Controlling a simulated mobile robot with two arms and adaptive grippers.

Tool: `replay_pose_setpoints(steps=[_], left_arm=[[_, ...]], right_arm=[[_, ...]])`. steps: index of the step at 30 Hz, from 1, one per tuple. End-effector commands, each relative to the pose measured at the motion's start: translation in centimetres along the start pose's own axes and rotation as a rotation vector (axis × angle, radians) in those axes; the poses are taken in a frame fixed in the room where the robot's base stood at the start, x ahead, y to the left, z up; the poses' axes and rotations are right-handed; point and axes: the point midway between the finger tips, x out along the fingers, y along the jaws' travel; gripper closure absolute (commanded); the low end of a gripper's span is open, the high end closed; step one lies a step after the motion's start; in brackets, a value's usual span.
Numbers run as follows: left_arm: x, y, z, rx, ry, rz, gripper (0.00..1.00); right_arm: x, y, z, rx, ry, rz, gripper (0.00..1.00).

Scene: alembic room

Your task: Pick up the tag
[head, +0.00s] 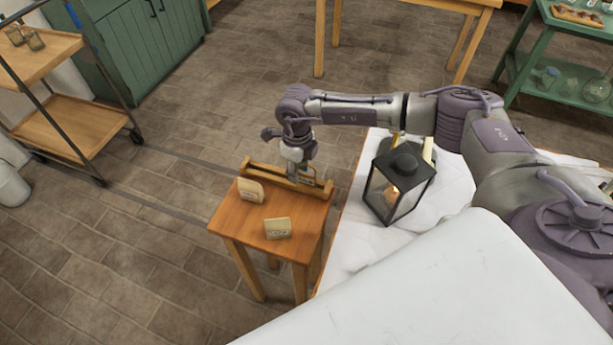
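Two small cream tags with dark lettering stand on a small wooden table (226,218) in the head view. One tag (250,190) is near the table's left side, in front of a low wooden rack (262,178). The other tag (277,228) is nearer the front edge. My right gripper (301,172) points down at the right part of the rack, behind both tags and apart from them. Its fingertips are small and partly hidden against the rack, so I cannot tell whether they are open or hold anything. My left gripper is out of view.
A black lantern (404,178) with a candle stands on a white-covered surface (352,233) right of the small table, below my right arm. A wheeled wooden cart (66,124) is at the left. Brick floor is clear left of the table.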

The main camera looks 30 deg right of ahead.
Motion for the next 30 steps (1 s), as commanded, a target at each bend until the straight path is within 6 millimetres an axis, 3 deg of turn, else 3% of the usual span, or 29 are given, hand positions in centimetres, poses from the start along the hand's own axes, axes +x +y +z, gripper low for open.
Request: replay_pose_setpoints(steps=[4,11,24,30], left_arm=[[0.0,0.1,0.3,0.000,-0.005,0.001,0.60],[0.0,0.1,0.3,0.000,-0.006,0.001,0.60],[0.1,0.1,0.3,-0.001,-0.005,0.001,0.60],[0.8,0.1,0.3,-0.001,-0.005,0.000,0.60]], right_arm=[[0.0,0.0,0.0,-0.001,0.000,0.000,0.63],[0.0,0.0,0.0,-0.001,0.000,0.001,1.00],[-0.2,0.0,0.0,0.000,-0.001,0.001,1.00],[-3.0,0.0,0.1,-0.002,-0.005,-0.001,1.00]])
